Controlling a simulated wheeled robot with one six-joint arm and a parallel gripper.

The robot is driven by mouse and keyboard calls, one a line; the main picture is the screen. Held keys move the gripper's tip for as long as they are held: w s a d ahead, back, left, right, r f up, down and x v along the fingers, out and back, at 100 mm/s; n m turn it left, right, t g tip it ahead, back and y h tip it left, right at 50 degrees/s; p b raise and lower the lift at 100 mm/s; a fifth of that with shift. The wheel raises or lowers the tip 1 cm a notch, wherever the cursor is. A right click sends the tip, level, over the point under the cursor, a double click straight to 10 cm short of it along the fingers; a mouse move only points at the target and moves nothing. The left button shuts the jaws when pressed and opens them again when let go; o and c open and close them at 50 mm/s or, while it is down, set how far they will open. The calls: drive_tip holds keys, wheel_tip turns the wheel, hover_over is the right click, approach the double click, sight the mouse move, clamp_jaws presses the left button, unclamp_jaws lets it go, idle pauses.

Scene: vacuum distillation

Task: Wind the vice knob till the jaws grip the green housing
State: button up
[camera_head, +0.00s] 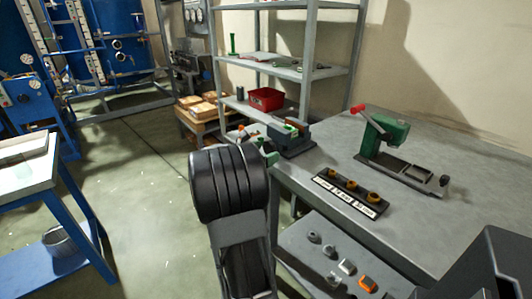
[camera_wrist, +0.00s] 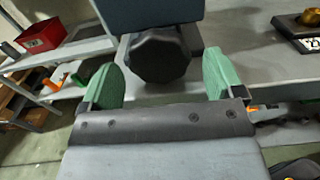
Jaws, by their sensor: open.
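The blue-grey vice (camera_head: 292,139) stands at the near-left corner of the workbench. A small green patch, apparently the green housing (camera_head: 290,127), shows at its top; I cannot tell how close the jaws are to it. In the wrist view the dark, faceted vice knob (camera_wrist: 153,58) sits below the blue vice body (camera_wrist: 150,13). My gripper (camera_wrist: 162,65) is open, with one green finger on each side of the knob and a visible gap at the left. In the head view my arm hides the knob and most of the gripper. The housing is not visible in the wrist view.
A green hand press (camera_head: 388,132) with a red handle stands on the bench. A red bin (camera_head: 266,99) is on the shelf behind.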

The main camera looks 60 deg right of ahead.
drive_tip(key=shift+s+d, duration=0.15)
drive_tip(key=shift+d, duration=0.2)
drive_tip(key=c, duration=0.9)
drive_tip(key=shift+f+m+b, duration=0.2)
drive_tip(key=shift+m+b, duration=0.4)
drive_tip(key=shift+b, duration=0.15)
drive_tip(key=shift+r, duration=0.1)
drive_tip(key=o, duration=0.9)
drive_tip(key=shift+r, duration=0.1)
